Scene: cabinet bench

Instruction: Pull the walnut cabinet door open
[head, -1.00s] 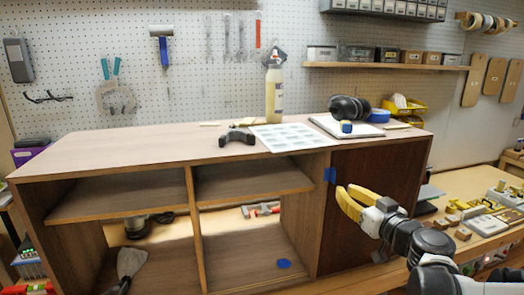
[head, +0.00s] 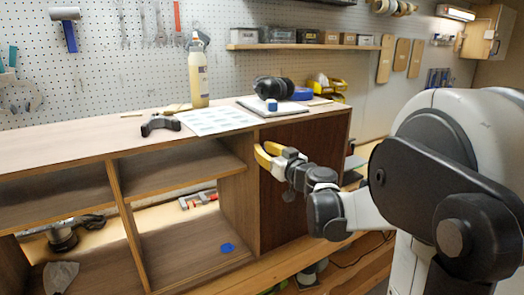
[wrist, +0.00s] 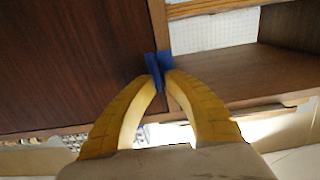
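The walnut cabinet door (head: 292,185) is the dark panel at the cabinet's right end. It looks closed against the cabinet front, and it fills the left of the wrist view (wrist: 70,60). A blue handle (wrist: 153,64) stands at the door's edge beside the open compartments. My gripper (head: 263,154) is at that edge, and its yellow fingers hide the handle in the head view. In the wrist view my gripper (wrist: 162,82) has its fingertips close together on either side of the handle, apparently shut on it.
The cabinet's open shelves (head: 185,167) are left of the door. A clamp (head: 160,124), a glue bottle (head: 198,75), a white sheet (head: 218,120) and earmuffs (head: 273,88) are on top. A blue disc (head: 228,247) lies on the lower shelf.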

